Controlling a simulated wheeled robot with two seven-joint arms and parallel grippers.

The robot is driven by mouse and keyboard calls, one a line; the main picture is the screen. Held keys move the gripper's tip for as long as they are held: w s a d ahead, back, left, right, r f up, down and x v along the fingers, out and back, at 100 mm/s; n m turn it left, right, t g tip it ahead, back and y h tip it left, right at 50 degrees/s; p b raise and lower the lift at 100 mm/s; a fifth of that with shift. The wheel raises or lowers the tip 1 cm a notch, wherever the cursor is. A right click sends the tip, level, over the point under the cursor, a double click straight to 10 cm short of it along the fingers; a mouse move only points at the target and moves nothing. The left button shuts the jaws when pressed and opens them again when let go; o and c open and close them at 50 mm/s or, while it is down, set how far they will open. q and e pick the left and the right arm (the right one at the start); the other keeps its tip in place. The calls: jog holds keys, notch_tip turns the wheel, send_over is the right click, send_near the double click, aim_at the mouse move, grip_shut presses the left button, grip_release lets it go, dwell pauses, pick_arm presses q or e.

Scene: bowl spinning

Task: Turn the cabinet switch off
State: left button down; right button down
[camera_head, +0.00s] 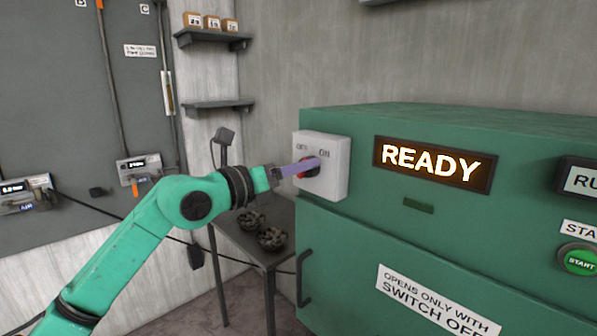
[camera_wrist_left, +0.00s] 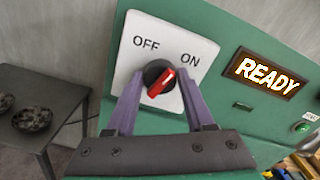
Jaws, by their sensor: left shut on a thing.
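The cabinet switch is a white box (camera_head: 333,179) on the front left of the green cabinet (camera_head: 430,235), marked OFF on the left and ON on the right. Its red and black knob (camera_wrist_left: 160,82) shows in the left wrist view, with the red handle's upper end tilted right toward ON. My left gripper (camera_head: 310,167) reaches in from the left, and its purple fingers are shut on the knob, one finger on each side. The knob is partly hidden by the fingers in the head view. My right gripper is not in view.
A lit READY sign (camera_head: 432,164) is right of the switch. A green START button (camera_head: 579,261) is at the far right. A cabinet handle (camera_head: 304,278) is below the switch. A small dark table (camera_head: 262,250) with bowls (camera_head: 271,238) stands left of the cabinet.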

pick_arm(q)
jog(key=shift+a+f+n+p, duration=0.1)
jog(key=shift+n+p, duration=0.25)
jog(key=shift+n, duration=2.85)
jog(key=shift+f+n+p, duration=0.1)
jog(key=shift+n+p, duration=0.25)
jog(key=shift+n, duration=2.85)
jog(key=shift+w, duration=0.1)
jog(key=shift+c, duration=1.4)
grip_release()
jog(key=b+v, duration=0.7)
jog(key=v, duration=0.7)
jog(key=shift+s, duration=0.2)
